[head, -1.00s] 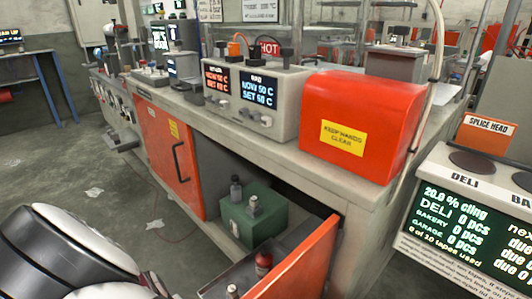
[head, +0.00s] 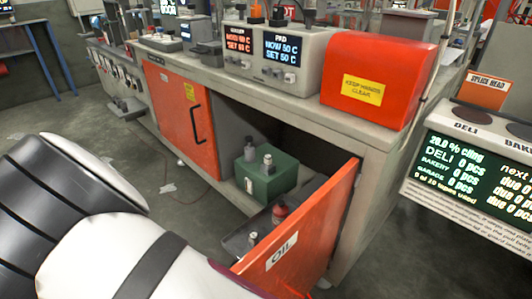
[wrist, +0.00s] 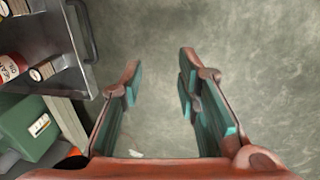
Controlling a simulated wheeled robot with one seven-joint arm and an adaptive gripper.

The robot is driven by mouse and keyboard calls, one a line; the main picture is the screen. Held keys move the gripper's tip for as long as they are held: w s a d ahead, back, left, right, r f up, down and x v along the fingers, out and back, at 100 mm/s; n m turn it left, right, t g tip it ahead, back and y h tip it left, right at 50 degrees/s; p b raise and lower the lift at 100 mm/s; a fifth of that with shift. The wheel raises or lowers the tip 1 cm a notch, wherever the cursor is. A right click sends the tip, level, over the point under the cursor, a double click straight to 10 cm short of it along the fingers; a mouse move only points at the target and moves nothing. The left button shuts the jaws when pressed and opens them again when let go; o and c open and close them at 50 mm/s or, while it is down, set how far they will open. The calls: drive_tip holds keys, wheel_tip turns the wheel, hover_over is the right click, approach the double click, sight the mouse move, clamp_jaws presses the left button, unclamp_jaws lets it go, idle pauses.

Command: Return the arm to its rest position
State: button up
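My gripper (wrist: 160,80) shows in the wrist view with its two fingers wide apart and nothing between them. It points down at bare concrete floor. In the head view my white and black arm fills the lower left, and the gripper itself is out of sight. The arm's near end lies close to the open orange door marked OIL (head: 300,240). In the wrist view a grey tray (wrist: 82,62) with cans and a green box (wrist: 28,130) are left of the gripper, apart from it.
A workbench with an orange cabinet door (head: 182,118) and an open bay stands ahead. A red cover (head: 378,78) and a heater unit (head: 268,52) stand on top. A display stand (head: 470,165) is at right. Floor (head: 110,140) is clear on the left.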

drive_tip(key=w+d+r+m+y, duration=0.1)
drive_tip(key=w+d+r, duration=0.15)
drive_tip(key=r, duration=0.45)
drive_tip(key=w+d+r+m+y, duration=0.1)
drive_tip(key=w+d+r, duration=0.1)
drive_tip(key=d+r, duration=0.35)
drive_tip(key=w+d+r+m+y, duration=0.1)
drive_tip(key=w+d+r, duration=0.1)
drive_tip(key=r, duration=0.6)
drive_tip(key=s+d+r+m, duration=0.1)
drive_tip(key=d+r+m, duration=0.1)
drive_tip(key=d+r, duration=1.15)
drive_tip(key=s+d+r+m+t+h, duration=0.1)
drive_tip(key=s+d+r+m+t, duration=0.1)
drive_tip(key=s+d+r, duration=0.4)
drive_tip(key=s+d+r+m+t+h, duration=0.1)
drive_tip(key=s+d+r+m+t, duration=0.15)
drive_tip(key=s+d, duration=0.65)
drive_tip(key=s+f+g, duration=0.4)
drive_tip(key=s+g, duration=0.1)
drive_tip(key=s, duration=0.5)
wheel_tip(320, 180, up, 29)
drive_tip(key=d+t+p, duration=0.1)
drive_tip(key=t+p, duration=0.2)
drive_tip(key=p, duration=2.4)
drive_tip(key=shift+s+d+n, duration=0.15)
drive_tip(key=shift+s+n, duration=0.2)
drive_tip(key=shift+n, duration=0.1)
drive_tip(key=shift+f, duration=0.1)
